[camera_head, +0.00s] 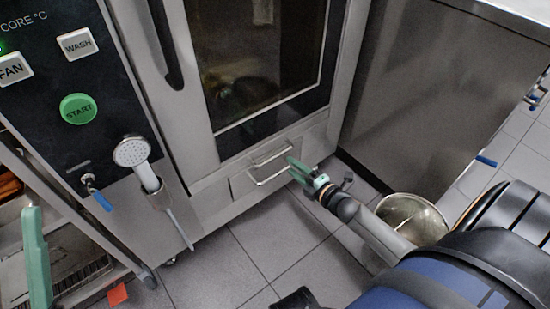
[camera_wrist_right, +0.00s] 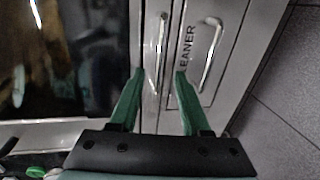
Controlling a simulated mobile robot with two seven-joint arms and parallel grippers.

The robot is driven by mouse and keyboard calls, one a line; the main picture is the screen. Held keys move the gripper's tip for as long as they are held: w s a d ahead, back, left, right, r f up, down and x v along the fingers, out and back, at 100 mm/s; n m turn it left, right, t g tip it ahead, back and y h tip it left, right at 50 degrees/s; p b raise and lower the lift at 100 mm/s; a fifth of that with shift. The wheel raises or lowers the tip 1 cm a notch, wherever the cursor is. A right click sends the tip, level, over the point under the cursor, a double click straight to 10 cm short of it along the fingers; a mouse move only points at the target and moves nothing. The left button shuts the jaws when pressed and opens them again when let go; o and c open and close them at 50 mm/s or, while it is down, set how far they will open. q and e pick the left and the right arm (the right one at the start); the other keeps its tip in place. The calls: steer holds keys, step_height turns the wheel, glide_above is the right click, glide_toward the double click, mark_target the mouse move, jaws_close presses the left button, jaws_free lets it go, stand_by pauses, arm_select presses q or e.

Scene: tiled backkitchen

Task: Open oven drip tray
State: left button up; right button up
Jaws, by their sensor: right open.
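The oven (camera_head: 205,140) has a dark glass door and a metal front below it. Under the door are two bar handles, one above the other. The upper handle (camera_head: 268,156) shows in the right wrist view (camera_wrist_right: 161,55), and the lower handle (camera_wrist_right: 210,55) there is beside the lettering "EANER". The drip tray seems shut, its front flush with the oven. My right gripper (camera_head: 303,168) is open at the right end of the handles. In the wrist view its green fingertips (camera_wrist_right: 159,73) lie either side of the upper handle; contact cannot be told. One green finger of my left gripper (camera_head: 36,258) shows at lower left.
A round metal bin (camera_head: 412,218) stands on the tiled floor by my right arm. A steel cabinet side (camera_head: 420,100) bounds the right. A hand shower (camera_head: 135,157) and blue-handled tap (camera_head: 97,195) are left. Floor in front of the oven (camera_head: 270,240) is clear.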

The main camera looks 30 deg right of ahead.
mark_target(277, 154)
steer(key=b+x, duration=0.3)
steer(key=x, duration=0.5)
steer(key=shift+w+f, duration=0.1)
steer(key=shift+w, duration=0.3)
jaws_close()
stand_by(1.0)
